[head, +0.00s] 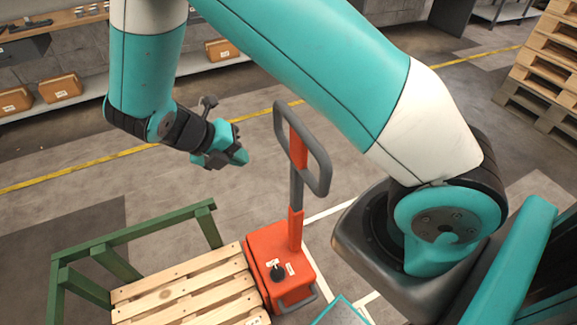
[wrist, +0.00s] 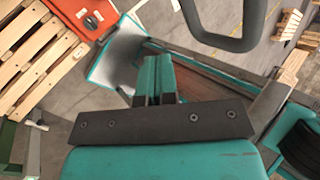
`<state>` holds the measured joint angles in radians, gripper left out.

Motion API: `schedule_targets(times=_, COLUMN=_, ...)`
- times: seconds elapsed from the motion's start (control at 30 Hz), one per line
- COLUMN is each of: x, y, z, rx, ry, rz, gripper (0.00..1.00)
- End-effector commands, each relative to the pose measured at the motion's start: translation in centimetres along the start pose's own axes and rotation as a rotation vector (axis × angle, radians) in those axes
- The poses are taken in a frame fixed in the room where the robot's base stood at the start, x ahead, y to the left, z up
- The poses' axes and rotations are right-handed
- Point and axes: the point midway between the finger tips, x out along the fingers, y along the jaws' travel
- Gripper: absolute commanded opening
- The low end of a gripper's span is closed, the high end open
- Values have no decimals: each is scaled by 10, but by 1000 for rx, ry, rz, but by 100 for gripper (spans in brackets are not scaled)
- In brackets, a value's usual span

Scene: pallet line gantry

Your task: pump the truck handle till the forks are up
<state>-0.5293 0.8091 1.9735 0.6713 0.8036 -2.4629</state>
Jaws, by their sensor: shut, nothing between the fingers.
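The pallet truck has an orange-red body (head: 280,262) and a tall handle with a dark grey loop (head: 304,145) on an orange and grey shaft. The handle stands nearly upright. My gripper (head: 240,157) is shut and empty, to the left of the handle loop and apart from it. In the wrist view, my gripper (wrist: 154,75) shows its fingers together, with part of the handle loop (wrist: 228,40) beyond at the top. The truck body (wrist: 88,14) is at the upper left there. The forks are hidden, so their height cannot be told.
A wooden pallet (head: 185,293) lies beside the truck, with a green frame (head: 135,238) behind it. Stacked pallets (head: 545,75) stand at the upper right. Shelves with boxes (head: 60,88) line the back. Open floor lies between the shelves and the truck.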

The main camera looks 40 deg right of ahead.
Motion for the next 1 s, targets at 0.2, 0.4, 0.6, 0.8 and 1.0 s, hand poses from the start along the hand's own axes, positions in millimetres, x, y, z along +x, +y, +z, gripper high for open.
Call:
schedule_targets(times=0.2, x=22, y=11, z=3, rx=-226, ry=-36, rz=-121, gripper=0)
schedule_targets(times=0.4, x=41, y=8, z=4, rx=-251, ry=-35, rz=-136, gripper=0)
schedule_targets(times=0.6, x=82, y=1, z=6, rx=-250, ry=-33, rz=-136, gripper=0)
schedule_targets(times=0.8, x=123, y=-4, z=8, rx=-249, ry=-33, rz=-134, gripper=0)
schedule_targets(times=1.0, x=140, y=-25, z=14, rx=-247, ry=-35, rz=-132, gripper=0)
